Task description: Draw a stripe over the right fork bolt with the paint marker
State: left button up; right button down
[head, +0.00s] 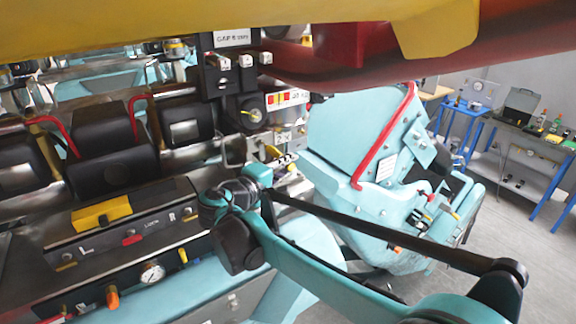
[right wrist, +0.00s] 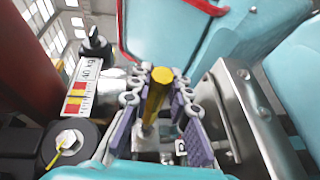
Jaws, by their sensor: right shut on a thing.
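My right gripper (head: 278,163) is beside the coaster machinery in the middle of the head view. In the right wrist view, its purple-padded fingers (right wrist: 158,108) are shut on an upright paint marker (right wrist: 154,105) with a yellow end. The marker's lower tip is hard to make out. A silver hex bolt (right wrist: 70,139) sits on a round black mount left of the fingers, apart from the marker. A yellow stripe runs over the bolt's edge onto the black. A bolt on a black mount (head: 254,115) also shows in the head view, up-left of the gripper. My left gripper is out of view.
A label with red and yellow blocks (right wrist: 80,88) stands above the bolt. A metal bracket (right wrist: 228,105) is close right of the fingers. A teal seat with a red bar (head: 384,140) stands to the right. A red and yellow body (head: 430,30) overhangs the top.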

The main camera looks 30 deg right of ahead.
jog(key=shift+w, duration=0.3)
jog(key=shift+a, duration=0.4)
dwell(0.6)
jog(key=shift+s, duration=0.1)
jog(key=s, duration=0.5)
jog(key=shift+d+p, duration=0.2)
jog(key=shift+p, duration=0.15)
jog(key=shift+w, duration=0.15)
